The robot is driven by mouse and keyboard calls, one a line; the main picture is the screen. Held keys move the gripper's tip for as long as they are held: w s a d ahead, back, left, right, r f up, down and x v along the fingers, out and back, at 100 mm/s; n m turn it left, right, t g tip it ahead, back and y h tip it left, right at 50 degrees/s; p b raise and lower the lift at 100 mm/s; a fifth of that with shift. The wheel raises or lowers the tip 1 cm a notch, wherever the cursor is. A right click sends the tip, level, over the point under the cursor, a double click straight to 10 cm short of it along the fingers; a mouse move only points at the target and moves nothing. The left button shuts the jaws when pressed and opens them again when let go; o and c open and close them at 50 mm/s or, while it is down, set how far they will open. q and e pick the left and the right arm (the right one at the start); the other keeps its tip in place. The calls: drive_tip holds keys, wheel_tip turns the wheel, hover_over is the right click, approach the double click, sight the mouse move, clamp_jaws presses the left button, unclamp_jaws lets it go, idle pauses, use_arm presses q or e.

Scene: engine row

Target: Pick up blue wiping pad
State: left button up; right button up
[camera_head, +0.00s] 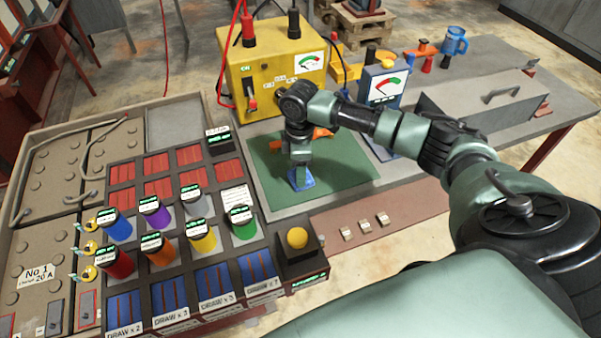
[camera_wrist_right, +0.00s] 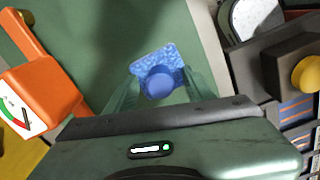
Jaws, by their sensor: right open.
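The blue wiping pad (camera_head: 302,179) lies on the green mat (camera_head: 345,165). In the right wrist view the pad (camera_wrist_right: 150,57) shows a flat speckled blue base and a round blue knob. My right gripper (camera_head: 299,170) is over the pad, pointing down. In the wrist view my right gripper (camera_wrist_right: 161,84) is open, with one finger on each side of the knob. I cannot tell whether either finger touches it. The pad's lower edge is hidden by the knob and the gripper body. My left gripper is not in view.
An orange meter (camera_wrist_right: 38,90) lies left of the pad in the wrist view. A yellow power box (camera_head: 272,62) stands behind the mat. A yellow push button (camera_head: 297,238) and a console with several coloured cylinders are at the front left.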

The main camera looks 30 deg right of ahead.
clamp_jaws()
drive_tip(key=shift+r, duration=0.1)
wheel_tip(320, 180, up, 20)
drive_tip(key=b, duration=0.2)
idle(0.4)
drive_tip(key=c, duration=0.7)
unclamp_jaws()
clamp_jaws()
